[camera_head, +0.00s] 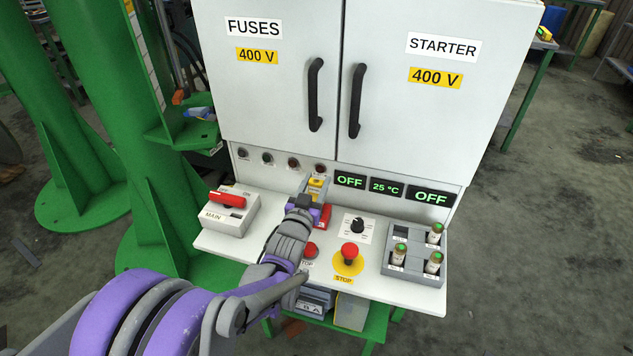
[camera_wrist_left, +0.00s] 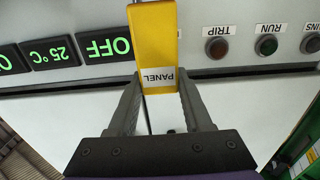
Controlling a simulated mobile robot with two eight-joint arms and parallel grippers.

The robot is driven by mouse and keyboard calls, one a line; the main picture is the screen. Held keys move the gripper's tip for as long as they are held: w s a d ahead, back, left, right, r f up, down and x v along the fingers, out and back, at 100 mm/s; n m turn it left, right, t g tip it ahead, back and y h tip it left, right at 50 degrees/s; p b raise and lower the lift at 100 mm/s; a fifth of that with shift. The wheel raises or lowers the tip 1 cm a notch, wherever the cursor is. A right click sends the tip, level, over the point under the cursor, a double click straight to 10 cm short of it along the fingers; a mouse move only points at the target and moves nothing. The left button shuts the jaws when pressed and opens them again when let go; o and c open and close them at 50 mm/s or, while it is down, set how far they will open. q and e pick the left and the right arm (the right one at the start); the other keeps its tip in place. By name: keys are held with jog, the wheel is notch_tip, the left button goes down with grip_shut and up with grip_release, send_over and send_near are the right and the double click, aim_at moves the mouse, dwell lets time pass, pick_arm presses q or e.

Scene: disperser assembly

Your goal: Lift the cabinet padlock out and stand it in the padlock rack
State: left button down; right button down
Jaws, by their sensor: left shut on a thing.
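A yellow block labelled PANEL (camera_wrist_left: 158,45), which I take for the padlock, is between the fingers of my left gripper (camera_wrist_left: 159,84) in the left wrist view. The fingers are shut on its labelled end. No shackle can be made out. In the head view the yellow block (camera_head: 317,186) shows just beyond my left gripper (camera_head: 310,199), in front of the cabinet's lower strip. A red part (camera_head: 324,217) shows beside the gripper, partly hidden by it. I cannot pick out a padlock rack. My right gripper is not in view.
The console shelf (camera_head: 225,248) carries a MAIN switch box (camera_head: 229,212) at left, a black knob (camera_head: 358,225), a red STOP button (camera_head: 349,252) and a grey fuse tray (camera_head: 413,271) at right. The cabinet doors (camera_head: 275,95) with black handles rise behind.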

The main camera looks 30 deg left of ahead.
pick_arm(q)
jog(key=shift+f+b, duration=0.75)
jog(key=shift+f, duration=0.45)
jog(key=shift+c, duration=1.2)
grip_release()
jog(key=v, duration=1)
jog(key=shift+s+p, duration=0.4)
jog(key=shift+p, duration=0.05)
jog(key=shift+d, duration=0.1)
